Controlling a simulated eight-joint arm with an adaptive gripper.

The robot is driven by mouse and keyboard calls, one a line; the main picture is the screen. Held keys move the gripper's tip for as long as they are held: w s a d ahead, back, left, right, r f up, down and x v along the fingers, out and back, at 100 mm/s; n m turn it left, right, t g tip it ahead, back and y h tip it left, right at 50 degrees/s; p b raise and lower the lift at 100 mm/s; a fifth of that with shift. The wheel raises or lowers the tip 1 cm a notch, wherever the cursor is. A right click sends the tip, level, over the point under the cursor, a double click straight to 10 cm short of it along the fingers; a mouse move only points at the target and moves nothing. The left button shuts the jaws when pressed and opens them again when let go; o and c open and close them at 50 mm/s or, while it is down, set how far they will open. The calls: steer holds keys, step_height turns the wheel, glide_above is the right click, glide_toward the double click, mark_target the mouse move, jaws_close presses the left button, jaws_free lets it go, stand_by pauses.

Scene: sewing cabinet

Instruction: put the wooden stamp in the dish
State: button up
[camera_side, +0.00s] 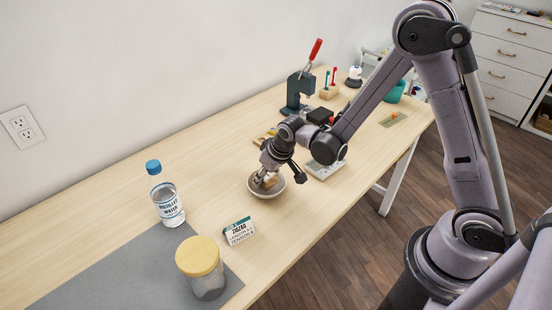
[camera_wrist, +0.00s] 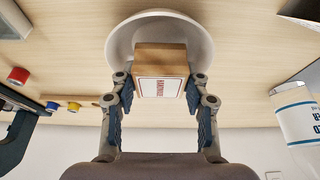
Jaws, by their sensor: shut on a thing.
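The wooden stamp (camera_wrist: 161,58) is a light brown block with a white label with red print. My gripper (camera_wrist: 161,98) is shut on it, with a finger on each side, in the wrist view. The white dish (camera_wrist: 118,47) is behind the stamp in that view, and the stamp overlaps its bowl. In the side view my gripper (camera_side: 262,180) is down at the dish (camera_side: 269,194), with the stamp (camera_side: 270,182) at or within the rim. I cannot tell whether the stamp touches the dish bottom.
A small zigzag sign (camera_side: 239,231), a yellow-lidded jar (camera_side: 202,268) on a grey mat (camera_side: 120,275) and a distilled water bottle (camera_side: 168,200) stand left of the dish. A red-handled press (camera_side: 300,88) stands behind. Bare table lies in front of the dish.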

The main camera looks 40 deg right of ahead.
steer(key=shift+f, duration=0.7)
steer(key=shift+f, duration=0.15)
steer(key=o, duration=0.9)
steer(key=shift+c, duration=0.2)
steer(key=v, duration=1.3)
steer(key=s+d+r+t, duration=0.2)
steer(key=s+d+r, duration=0.1)
steer(key=s+r, duration=0.6)
steer(key=shift+s+t, duration=0.3)
steer(key=shift+s, duration=1.8)
